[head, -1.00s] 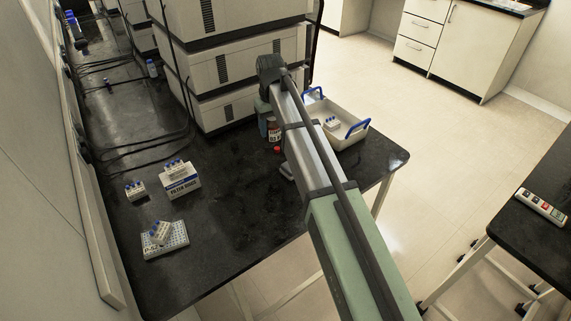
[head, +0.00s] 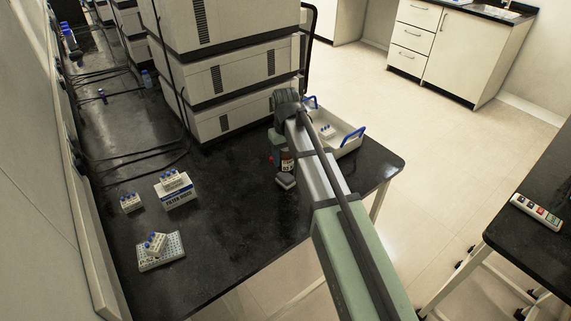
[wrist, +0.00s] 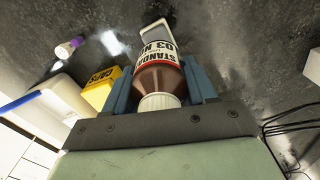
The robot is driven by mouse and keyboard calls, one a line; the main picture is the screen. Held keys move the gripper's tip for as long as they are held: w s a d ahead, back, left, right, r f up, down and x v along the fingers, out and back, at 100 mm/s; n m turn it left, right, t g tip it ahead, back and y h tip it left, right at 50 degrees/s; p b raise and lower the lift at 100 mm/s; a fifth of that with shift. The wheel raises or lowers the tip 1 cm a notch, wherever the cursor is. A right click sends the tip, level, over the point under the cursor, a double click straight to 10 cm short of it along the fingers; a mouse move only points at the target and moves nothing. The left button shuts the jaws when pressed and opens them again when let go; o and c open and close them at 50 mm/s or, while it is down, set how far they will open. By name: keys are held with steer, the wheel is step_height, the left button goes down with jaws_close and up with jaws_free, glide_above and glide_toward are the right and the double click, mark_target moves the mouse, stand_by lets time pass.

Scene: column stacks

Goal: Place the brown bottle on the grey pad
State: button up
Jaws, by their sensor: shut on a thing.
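The brown bottle (wrist: 160,77) with a white cap and a white-and-red label is between the two blue-grey fingers of my gripper (wrist: 162,88) in the wrist view. My gripper is shut on it. In the head view the bottle (head: 287,160) shows beside my arm, with a finger of my gripper (head: 277,147) at its left. The grey pad (head: 286,181) lies on the black bench just below the bottle in the head view. In the wrist view the pad (wrist: 157,30) shows beyond the bottle, partly hidden by it. I cannot tell whether bottle and pad touch.
A white tray (head: 347,146) with blue handles stands behind my arm. A yellow box (wrist: 101,94) and a purple-capped vial (wrist: 68,48) show left of the bottle. A filter box (head: 177,191) and a vial rack (head: 161,251) are at left. Bench between is clear.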

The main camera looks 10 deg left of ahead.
mark_target(286, 164)
steer(key=shift+f, duration=1.75)
steer(key=o, duration=1.2)
steer(key=shift+f, duration=0.1)
step_height(286, 164, up, 12)
steer(key=shift+r, duration=0.15)
steer(key=shift+s, duration=0.1)
